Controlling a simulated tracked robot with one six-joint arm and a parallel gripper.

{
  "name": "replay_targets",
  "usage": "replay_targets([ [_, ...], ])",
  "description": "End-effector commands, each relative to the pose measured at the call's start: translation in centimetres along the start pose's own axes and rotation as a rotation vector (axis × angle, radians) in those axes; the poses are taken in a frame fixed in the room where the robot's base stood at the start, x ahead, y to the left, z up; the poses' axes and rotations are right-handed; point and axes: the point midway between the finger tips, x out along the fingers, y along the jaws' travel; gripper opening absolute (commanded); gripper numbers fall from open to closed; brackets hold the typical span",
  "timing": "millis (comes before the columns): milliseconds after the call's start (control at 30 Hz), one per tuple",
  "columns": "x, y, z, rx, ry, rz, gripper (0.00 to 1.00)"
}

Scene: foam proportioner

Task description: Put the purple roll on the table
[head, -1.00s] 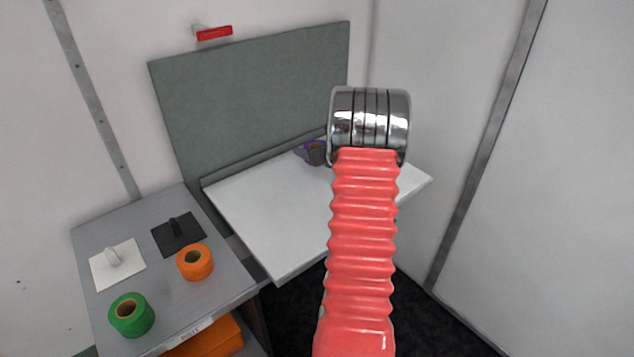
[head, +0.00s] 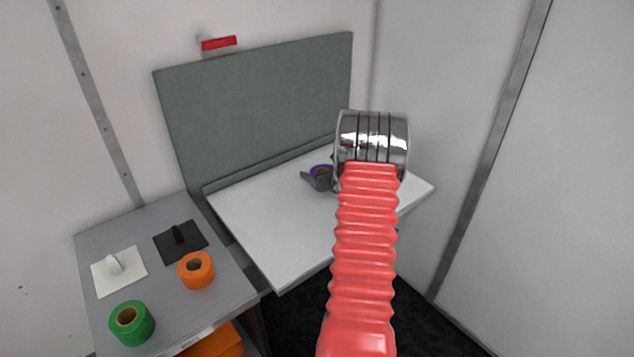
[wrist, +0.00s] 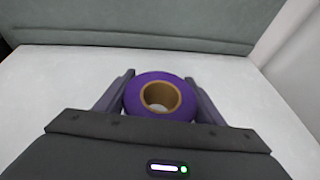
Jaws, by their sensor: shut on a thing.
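The purple roll (wrist: 135,96) with its brown core sits between the two fingers of my gripper (wrist: 160,88) in the wrist view. The fingers are shut on its left and right sides. In the head view, the purple roll (head: 321,169) and my gripper (head: 317,180) show over the far part of the white table (head: 262,230), partly hidden behind my arm. The white tabletop (wrist: 40,95) also spreads around the roll in the wrist view. I cannot tell whether the roll touches the table.
A grey cabinet (head: 220,295) at left holds an orange roll (head: 196,270), a green roll (head: 132,323), a white holder (head: 119,272) and a black holder (head: 180,242). A grey-green panel (head: 260,105) rises behind the table. The tabletop's left and front are clear.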

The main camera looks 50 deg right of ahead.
Motion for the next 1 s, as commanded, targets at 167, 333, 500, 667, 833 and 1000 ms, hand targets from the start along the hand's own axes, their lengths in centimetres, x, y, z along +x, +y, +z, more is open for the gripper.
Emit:
replay_targets([
  [167, 0.2, 0.0, -0.7, 0.002, 0.001, 0.0, 0.38],
  [333, 1.1, -0.1, -2.7, 0.002, 0.002, 0.0, 0.38],
  [500, 1.4, -0.1, -3.5, 0.001, 0.0, -0.001, 0.38],
  [667, 1.4, -0.1, -3.5, 0.0, -0.001, -0.001, 0.38],
  [833, 1.5, -0.1, -3.7, 0.001, 0.0, -0.001, 0.38],
  [1000, 1.5, -0.1, -3.9, 0.001, 0.002, -0.002, 0.69],
])
